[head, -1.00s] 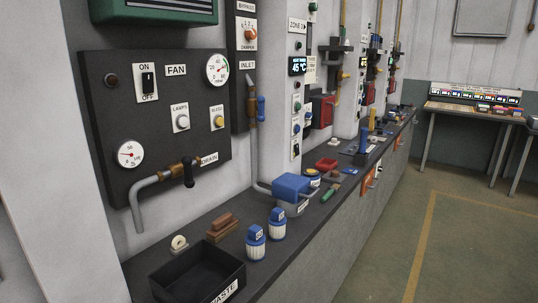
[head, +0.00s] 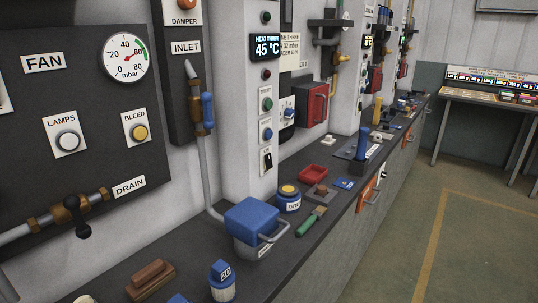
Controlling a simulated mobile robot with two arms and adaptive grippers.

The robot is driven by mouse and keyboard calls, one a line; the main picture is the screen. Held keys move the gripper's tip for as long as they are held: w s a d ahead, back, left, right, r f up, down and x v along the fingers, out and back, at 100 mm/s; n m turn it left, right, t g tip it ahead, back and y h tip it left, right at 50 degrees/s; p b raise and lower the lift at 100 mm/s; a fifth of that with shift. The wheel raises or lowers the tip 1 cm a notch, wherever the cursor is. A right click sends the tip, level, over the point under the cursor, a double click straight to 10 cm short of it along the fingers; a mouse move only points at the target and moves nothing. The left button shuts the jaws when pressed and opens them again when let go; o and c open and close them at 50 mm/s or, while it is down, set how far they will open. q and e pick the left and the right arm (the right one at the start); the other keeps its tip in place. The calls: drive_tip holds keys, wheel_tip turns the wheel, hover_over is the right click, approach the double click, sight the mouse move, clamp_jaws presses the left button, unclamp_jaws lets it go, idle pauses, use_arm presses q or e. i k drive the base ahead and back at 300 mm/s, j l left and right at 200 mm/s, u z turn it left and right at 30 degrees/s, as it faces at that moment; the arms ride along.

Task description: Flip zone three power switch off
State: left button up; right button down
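A white pillar (head: 240,120) carries a display reading "HEAT THREE 45 °C" (head: 267,47). Below it are a dark red lamp (head: 266,74), a green button (head: 267,104) and a blue button (head: 267,134). At the bottom is a small black switch (head: 267,160) on a white plate, just above the counter. Its lettering and its position are too small to read. Neither of my grippers is in view.
The dark counter (head: 190,262) runs along the wall, holding a blue-lidded box (head: 252,220), a blue jar (head: 288,200), a green-handled brush (head: 309,222) and a red tray (head: 316,173). A red box (head: 313,104) juts out right of the pillar. The floor (head: 395,255) at right is clear.

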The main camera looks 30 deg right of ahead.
sight(268, 157)
drive_tip(key=i+l, duration=0.1)
drive_tip(key=l, duration=0.25)
drive_tip(key=i+l, duration=0.15)
drive_tip(key=l, duration=0.15)
drive_tip(key=i+l, duration=0.1)
drive_tip(key=l, duration=0.25)
drive_tip(key=i+l, duration=0.15)
drive_tip(key=l, duration=0.15)
drive_tip(key=i+l, duration=0.1)
drive_tip(key=l, duration=0.25)
drive_tip(key=i+u, duration=0.05)
